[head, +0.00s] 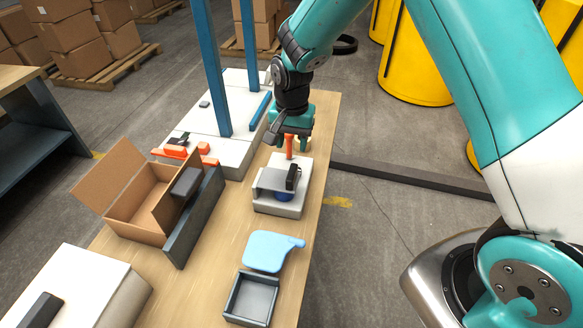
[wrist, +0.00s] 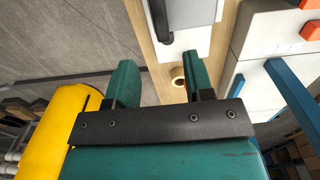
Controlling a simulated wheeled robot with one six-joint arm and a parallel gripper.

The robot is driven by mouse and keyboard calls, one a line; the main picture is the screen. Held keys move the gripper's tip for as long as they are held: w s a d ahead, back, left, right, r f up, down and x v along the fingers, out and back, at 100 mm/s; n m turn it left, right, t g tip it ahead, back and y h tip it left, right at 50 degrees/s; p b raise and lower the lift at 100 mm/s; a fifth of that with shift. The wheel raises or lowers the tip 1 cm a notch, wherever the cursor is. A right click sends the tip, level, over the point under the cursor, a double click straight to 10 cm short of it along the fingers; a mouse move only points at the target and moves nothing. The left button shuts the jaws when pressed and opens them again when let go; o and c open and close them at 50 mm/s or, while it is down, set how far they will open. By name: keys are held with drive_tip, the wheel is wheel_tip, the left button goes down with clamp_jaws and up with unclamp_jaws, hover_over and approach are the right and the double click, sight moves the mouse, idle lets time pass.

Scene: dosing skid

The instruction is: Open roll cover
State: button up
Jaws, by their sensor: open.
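A small white device (head: 279,208) stands on the wooden bench, with a grey cover (head: 270,180) over a blue round part (head: 284,196). A black handle (head: 293,177) stands up at the cover's right side. The cover and its dark handle also show at the top of the wrist view (wrist: 185,14). My gripper (head: 290,140) is just behind the device in the head view, above the bench and apart from the cover.
A tan ring (wrist: 178,77) lies on the bench near the fingers. A light-blue flat piece (head: 272,251) and grey tray (head: 251,297) lie in front. An open carton (head: 137,205) is left. Blue posts (head: 213,70) rise from the white skid behind.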

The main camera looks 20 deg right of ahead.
sight(292, 171)
wheel_tip(292, 171, down, 11)
drive_tip(key=p, duration=0.3)
drive_tip(key=shift+f, duration=0.1)
clamp_jaws()
